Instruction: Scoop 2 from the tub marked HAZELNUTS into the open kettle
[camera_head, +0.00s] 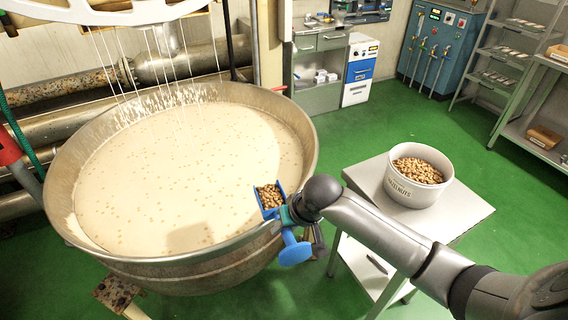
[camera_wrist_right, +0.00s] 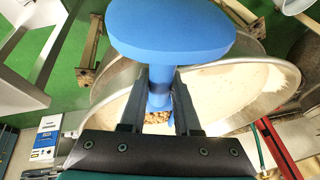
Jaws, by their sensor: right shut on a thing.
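The open kettle (camera_head: 180,262) is a large metal bowl of pale nougat with brown bits scattered over its surface. The white tub marked HAZELNUTS (camera_head: 411,194) stands to its right, with nuts inside. My right gripper (camera_head: 297,212) is shut on a blue scoop (camera_head: 294,250) at the kettle's right rim. The scoop's pan is full of hazelnuts (camera_head: 269,196) and sits level over the kettle's edge. In the right wrist view the scoop's blue handle (camera_wrist_right: 160,88) is between my fingers (camera_wrist_right: 158,115). My left gripper does not show.
The tub stands on a small grey metal table (camera_head: 463,208). A white whisk frame (camera_head: 110,12) with thin wires hangs over the kettle's back left. Cabinets, a blue panel (camera_head: 436,45) and shelves stand at the back. Green floor lies open between.

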